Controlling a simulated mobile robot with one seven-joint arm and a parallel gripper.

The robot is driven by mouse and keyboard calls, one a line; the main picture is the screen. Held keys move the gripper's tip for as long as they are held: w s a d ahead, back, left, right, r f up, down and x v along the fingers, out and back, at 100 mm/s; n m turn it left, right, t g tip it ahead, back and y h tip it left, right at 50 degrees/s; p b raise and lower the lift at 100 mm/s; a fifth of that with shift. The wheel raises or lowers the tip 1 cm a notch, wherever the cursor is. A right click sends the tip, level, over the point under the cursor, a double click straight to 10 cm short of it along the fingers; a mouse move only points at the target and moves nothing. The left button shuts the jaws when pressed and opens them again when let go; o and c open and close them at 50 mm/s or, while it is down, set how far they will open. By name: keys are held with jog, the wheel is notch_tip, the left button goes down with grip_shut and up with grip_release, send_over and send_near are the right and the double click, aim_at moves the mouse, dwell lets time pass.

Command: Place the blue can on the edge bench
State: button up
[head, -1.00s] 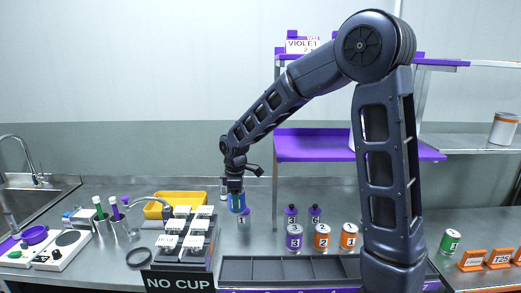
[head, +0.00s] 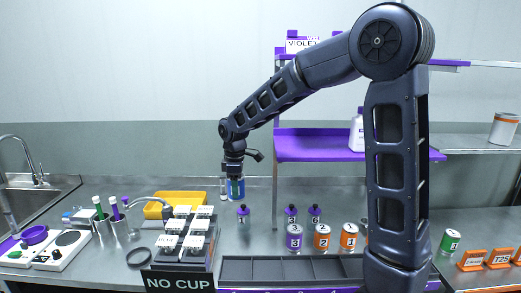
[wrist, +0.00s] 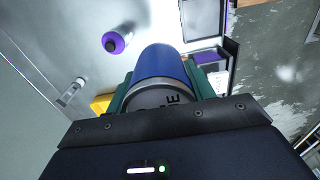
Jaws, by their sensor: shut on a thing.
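My gripper (head: 235,188) is shut on the blue can, its fingers on both sides of it. The blue can (head: 241,187) hangs in the air above the steel bench (head: 268,235), behind the small purple-capped bottle marked 1 (head: 243,214). In the wrist view, the blue can (wrist: 165,65) fills the middle with its grey end towards the camera, between the green fingers (wrist: 207,85). I cannot tell from the frames which surface is the edge bench.
Numbered cans (head: 322,236) and purple-capped bottles (head: 291,213) stand on the bench. A yellow bin (head: 178,198) and a NO CUP rack (head: 180,282) are at the left. A purple shelf (head: 310,147) rises behind my arm. A green can (head: 450,241) stands at right.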

notch_tip(320, 180, down, 23)
jog(key=shift+r, duration=0.45)
jog(key=shift+c, duration=0.6)
notch_tip(320, 180, up, 8)
jog(key=r, duration=0.1)
jog(key=w+a+r+m, duration=1)
jog(key=w+a+r, duration=0.4)
jog(key=a+r, duration=0.35)
jog(key=s+d+n, duration=0.3)
jog(key=s+d, duration=0.1)
jog(key=d, duration=0.1)
jog(key=s+d+n, duration=0.3)
jog(key=s+d, duration=0.2)
jog(key=d, duration=0.1)
jog(key=s+d+n, duration=0.4)
jog(key=s+d, duration=0.1)
jog(key=d, duration=0.1)
jog(key=shift+d+r, duration=0.25)
jog(key=shift+r, duration=0.15)
notch_tip(320, 180, down, 28)
jog(key=shift+r, duration=0.2)
